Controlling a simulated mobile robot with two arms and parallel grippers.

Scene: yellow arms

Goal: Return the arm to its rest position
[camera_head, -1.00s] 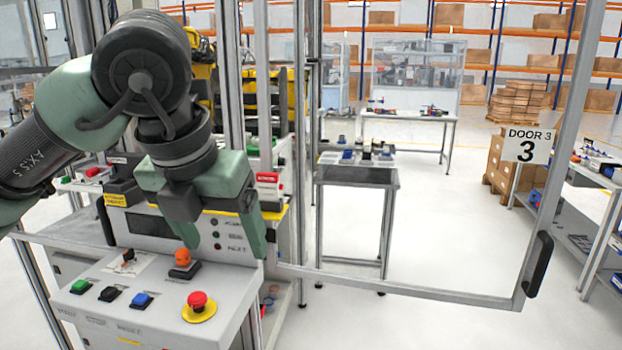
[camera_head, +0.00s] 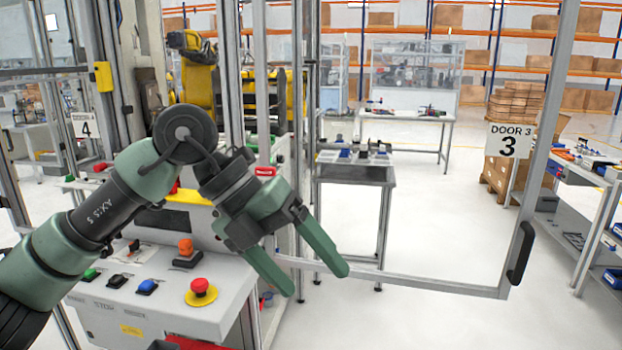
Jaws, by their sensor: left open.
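My left arm (camera_head: 100,207) is green and black and comes in from the lower left. Its gripper (camera_head: 318,283) is open and empty, with two green fingers pointing down and to the right. It hangs in the air to the right of the control panel (camera_head: 215,315), in front of the lower bar of the door frame in the picture. The panel's buttons are in view, with no finger seen on them. My right gripper is not in view.
The panel carries a red mushroom button (camera_head: 200,292), an orange switch (camera_head: 186,250) and a blue button (camera_head: 147,287). A framed door with the sign DOOR 3 (camera_head: 508,142) stands at the right. A small table (camera_head: 355,174) stands behind it. Open floor lies beyond.

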